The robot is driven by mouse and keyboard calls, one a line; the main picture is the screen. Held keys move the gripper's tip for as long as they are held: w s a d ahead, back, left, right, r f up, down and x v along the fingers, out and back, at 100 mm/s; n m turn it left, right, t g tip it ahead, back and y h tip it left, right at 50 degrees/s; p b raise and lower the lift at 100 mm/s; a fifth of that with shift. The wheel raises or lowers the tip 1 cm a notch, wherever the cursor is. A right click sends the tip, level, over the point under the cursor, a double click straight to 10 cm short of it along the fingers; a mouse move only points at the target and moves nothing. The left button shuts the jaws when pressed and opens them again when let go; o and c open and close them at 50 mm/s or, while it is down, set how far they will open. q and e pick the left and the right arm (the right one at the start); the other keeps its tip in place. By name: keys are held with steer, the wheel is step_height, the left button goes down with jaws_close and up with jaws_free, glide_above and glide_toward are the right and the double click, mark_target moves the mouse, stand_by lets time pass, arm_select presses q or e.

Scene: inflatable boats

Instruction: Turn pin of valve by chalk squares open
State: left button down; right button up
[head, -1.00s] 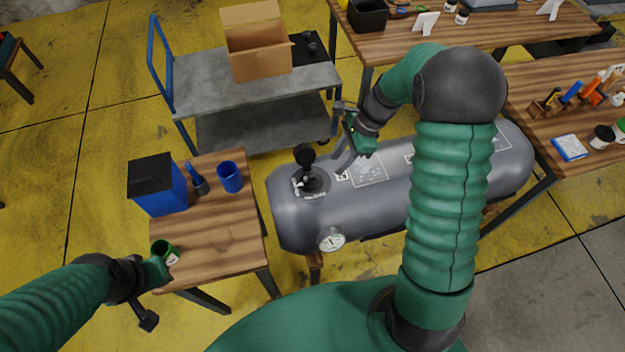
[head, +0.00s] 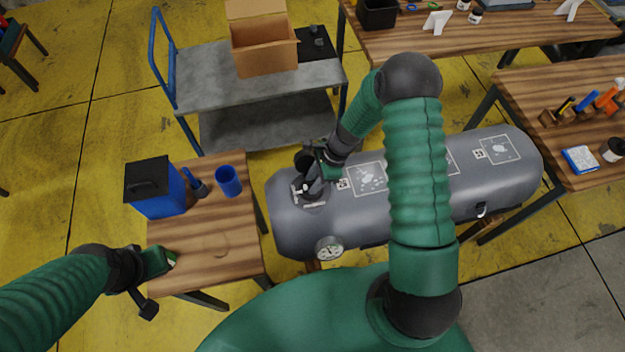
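The grey tank (head: 350,215) lies in the middle of the head view. White chalk squares (head: 371,178) with drawings mark its upper side. The valve (head: 306,196) is on the tank's left end, with a black round top (head: 305,160) and small white marks at its base. My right gripper (head: 314,180) is at the valve, over its right side. The fingers and the valve's pin overlap, so contact and finger opening cannot be told. My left gripper (head: 160,262) is low over the front left corner of the small table; its fingers are not clear.
The small wooden table (head: 225,260) holds a blue box (head: 157,188), a dark blue bottle (head: 196,184) and a blue cup (head: 228,181). A gauge (head: 329,248) sticks out from the tank's front. A grey cart (head: 200,78) stands behind; a workbench (head: 540,90) is at right.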

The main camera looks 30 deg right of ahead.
steer(key=shift+d, duration=0.15)
steer(key=shift+c, duration=2.1)
steer(key=shift+s+a+r, duration=0.1)
steer(key=shift+a, duration=0.1)
steer(key=shift+c, duration=1.2)
steer(key=shift+a+r, duration=0.15)
steer(key=shift+a, duration=0.45)
jaws_close()
arm_select(q)
steer(key=shift+s+r, duration=0.1)
steer(key=shift+s, duration=0.1)
arm_select(e)
steer(key=shift+d, duration=0.25)
